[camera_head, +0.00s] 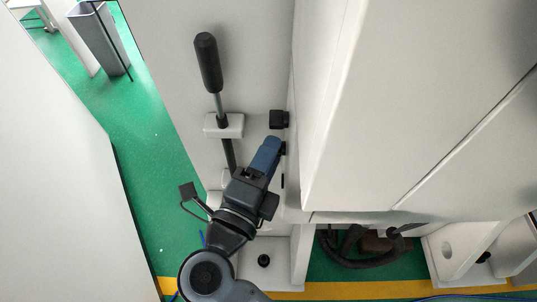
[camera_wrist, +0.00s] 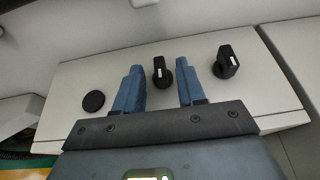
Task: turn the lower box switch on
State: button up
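My gripper (camera_head: 269,150) points at the side of a white box. In the wrist view its two blue fingers (camera_wrist: 158,66) are apart. A second black switch with a white mark (camera_wrist: 227,62) stands to the right of the fingers. One black knob (camera_head: 279,119) shows in the head view just beyond the fingertips. No label shows which switch is the lower box switch.
A round black cap (camera_wrist: 93,101) sits on the white panel (camera_wrist: 70,80) left of the fingers. A lever with a black grip (camera_head: 208,62) stands left of my gripper in the head view. Large white housings (camera_head: 410,100) fill the right. Green floor (camera_head: 150,170) shows at left.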

jog(key=shift+s, duration=0.1)
jog(key=b+v, duration=0.1)
jog(key=v, duration=0.6)
jog(key=shift+s+a, duration=0.2)
jog(key=shift+s, duration=0.05)
dwell(0.4)
